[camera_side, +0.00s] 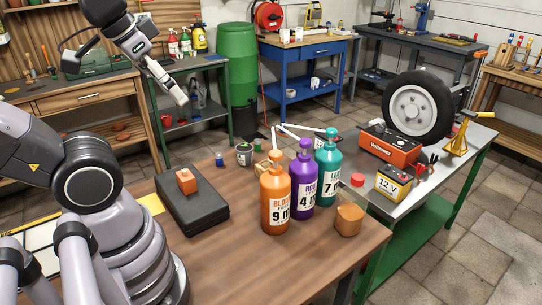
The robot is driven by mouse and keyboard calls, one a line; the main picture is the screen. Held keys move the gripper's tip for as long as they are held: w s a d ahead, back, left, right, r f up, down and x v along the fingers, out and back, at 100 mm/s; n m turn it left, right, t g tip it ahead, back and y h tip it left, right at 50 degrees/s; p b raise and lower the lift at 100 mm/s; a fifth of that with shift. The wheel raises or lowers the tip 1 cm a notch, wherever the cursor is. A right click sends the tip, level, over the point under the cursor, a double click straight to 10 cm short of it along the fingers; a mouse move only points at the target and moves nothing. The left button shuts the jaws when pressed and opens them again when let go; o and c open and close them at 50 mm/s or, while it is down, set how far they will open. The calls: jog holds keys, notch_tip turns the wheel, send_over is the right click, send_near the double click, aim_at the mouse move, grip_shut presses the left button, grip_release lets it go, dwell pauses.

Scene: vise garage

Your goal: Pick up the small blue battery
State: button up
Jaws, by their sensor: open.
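A small blue cylinder (219,160), which looks like the small blue battery, stands upright on the brown wooden table (215,262), behind the black case. It is too small to read any marking. My gripper (182,100) hangs in the air at the upper left, pointing down and to the right. It is well above the blue cylinder in the picture and apart from it. The gripper is open, and nothing shows between its fingers, which are small in this view.
A black case (210,215) with an orange block (187,181) on it lies left of centre. Orange (275,200), purple (303,180) and teal (328,165) pump bottles stand to the right. A dark can (244,155) is beside the blue cylinder. The front table area is clear.

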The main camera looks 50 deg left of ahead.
notch_tip(320, 180, up, 4)
jog(key=r, duration=0.1)
jog(key=m+g+y, duration=0.3)
jog(key=m+y, duration=1.5)
jog(key=m, duration=0.2)
send_over(220, 156)
jog(key=d, duration=0.3)
jog(key=f, duration=4.3)
jog(key=shift+s+d, duration=0.3)
jog(key=shift+d, duration=0.05)
jog(key=a, duration=0.5)
jog(key=shift+w+f, duration=0.3)
jog(key=shift+w, duration=0.05)
